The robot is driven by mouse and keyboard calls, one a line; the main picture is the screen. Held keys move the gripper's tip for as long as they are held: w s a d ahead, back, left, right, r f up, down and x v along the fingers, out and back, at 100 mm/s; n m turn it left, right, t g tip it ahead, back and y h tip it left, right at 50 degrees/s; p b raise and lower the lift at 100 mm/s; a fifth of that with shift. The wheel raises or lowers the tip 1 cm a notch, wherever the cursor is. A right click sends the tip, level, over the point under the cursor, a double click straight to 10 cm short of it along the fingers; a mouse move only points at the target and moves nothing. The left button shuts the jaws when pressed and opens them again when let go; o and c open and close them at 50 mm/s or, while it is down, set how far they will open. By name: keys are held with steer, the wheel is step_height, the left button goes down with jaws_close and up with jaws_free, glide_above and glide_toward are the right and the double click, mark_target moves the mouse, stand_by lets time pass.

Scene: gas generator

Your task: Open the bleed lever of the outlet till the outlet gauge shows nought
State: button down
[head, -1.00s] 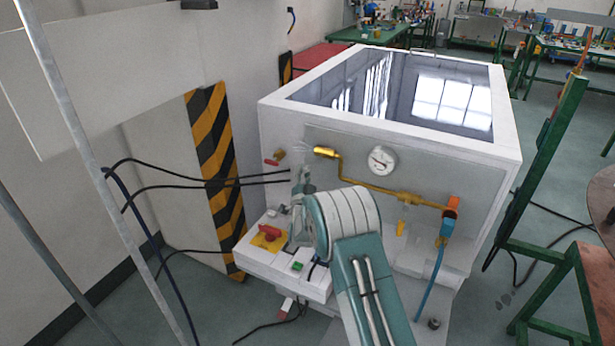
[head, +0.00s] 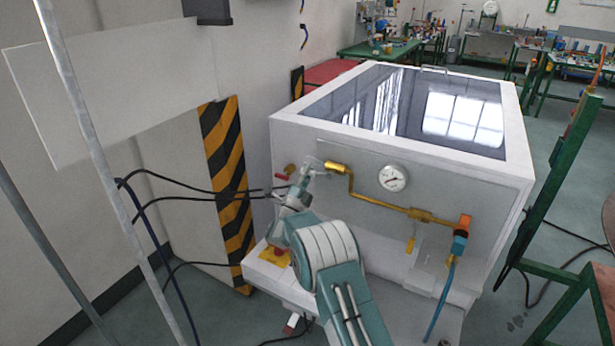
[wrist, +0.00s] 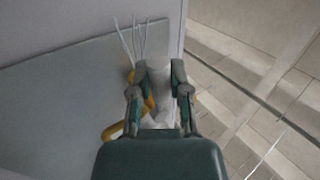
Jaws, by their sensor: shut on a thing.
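The outlet is a brass pipe (head: 380,204) on the generator's front panel. Its left end is a brass fitting (head: 336,167). My gripper (head: 312,168) is up at this fitting, shut on a pale piece that seems to be the bleed lever; it also shows between the fingers in the wrist view (wrist: 159,84). My fingers and the blur hide its exact shape and angle. Part of the yellow-brass pipe (wrist: 113,131) shows left of the fingers. The round white gauge (head: 393,178) has a dark needle; its reading is too small to tell.
A red-handled valve (head: 283,176) is just left of my gripper. Black cables (head: 200,190) cross from the left. A green frame (head: 550,190) stands right.

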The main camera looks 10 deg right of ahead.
steer(key=shift+m+g+h, duration=0.5)
steer(key=shift+m, duration=0.2)
steer(key=c, duration=0.6)
jaws_free()
steer(key=shift+o, duration=0.2)
steer(key=shift+r, duration=0.1)
steer(key=v, duration=1.2)
steer(key=shift+d, duration=0.1)
